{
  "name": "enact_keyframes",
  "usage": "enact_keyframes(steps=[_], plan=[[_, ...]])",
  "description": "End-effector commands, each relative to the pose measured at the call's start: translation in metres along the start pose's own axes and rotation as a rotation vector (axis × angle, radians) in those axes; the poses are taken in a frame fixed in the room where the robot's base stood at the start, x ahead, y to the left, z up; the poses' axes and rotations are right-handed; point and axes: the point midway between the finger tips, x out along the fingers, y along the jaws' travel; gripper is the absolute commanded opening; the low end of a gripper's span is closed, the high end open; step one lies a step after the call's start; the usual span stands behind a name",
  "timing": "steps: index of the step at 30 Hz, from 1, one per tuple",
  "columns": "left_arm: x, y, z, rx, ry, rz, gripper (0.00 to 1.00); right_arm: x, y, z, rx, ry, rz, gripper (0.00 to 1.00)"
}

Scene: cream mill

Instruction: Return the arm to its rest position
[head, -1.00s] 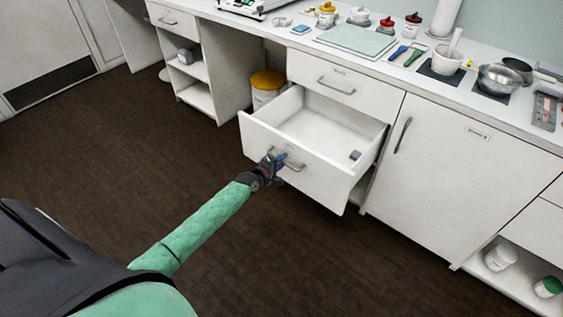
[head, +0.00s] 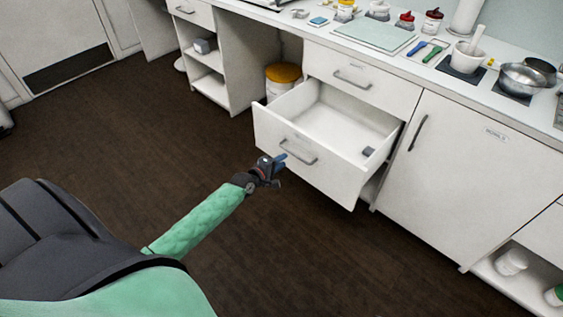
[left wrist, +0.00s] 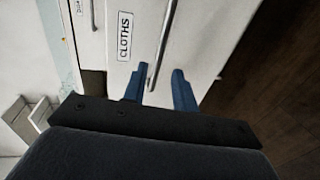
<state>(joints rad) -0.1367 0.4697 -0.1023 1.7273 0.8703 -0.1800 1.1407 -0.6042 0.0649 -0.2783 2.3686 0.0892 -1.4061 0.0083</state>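My left arm comes in from the left in the head view, in a green sleeve. My left gripper (head: 282,165) is just in front of the open lower drawer (head: 276,150), near its handle (head: 299,151). In the left wrist view the two blue fingers (left wrist: 160,92) are spread apart. The drawer's metal handle (left wrist: 152,75) shows beyond and between them, and nothing is held. The drawer front carries a label reading CLOTHS (left wrist: 125,36). My right gripper is in neither view.
The counter above holds a green mat (head: 388,38), a mortar (head: 467,58) and a metal bowl (head: 522,80). A yellow-lidded tub (head: 283,75) stands under the counter. The dark floor (head: 130,120) is clear.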

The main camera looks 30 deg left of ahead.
Motion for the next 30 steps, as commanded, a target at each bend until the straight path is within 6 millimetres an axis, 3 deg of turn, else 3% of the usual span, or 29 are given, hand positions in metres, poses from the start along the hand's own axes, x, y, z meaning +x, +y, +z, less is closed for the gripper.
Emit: enact_keyframes(steps=[10, 16, 23, 30], plan=[[0.0, 0.0, 0.0, 0.013, 0.0, 0.0, 0.28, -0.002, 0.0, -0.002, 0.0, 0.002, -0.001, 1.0], [0.0, -0.01, 0.005, 0.142, -0.028, -0.051, 0.28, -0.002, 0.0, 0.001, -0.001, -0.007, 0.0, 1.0], [-0.008, -0.043, 0.023, 0.481, -0.163, -0.248, 0.28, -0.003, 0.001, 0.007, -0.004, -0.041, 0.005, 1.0], [-0.036, -0.04, 0.061, 0.964, -0.389, -0.449, 0.28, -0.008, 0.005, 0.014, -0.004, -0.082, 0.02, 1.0]])
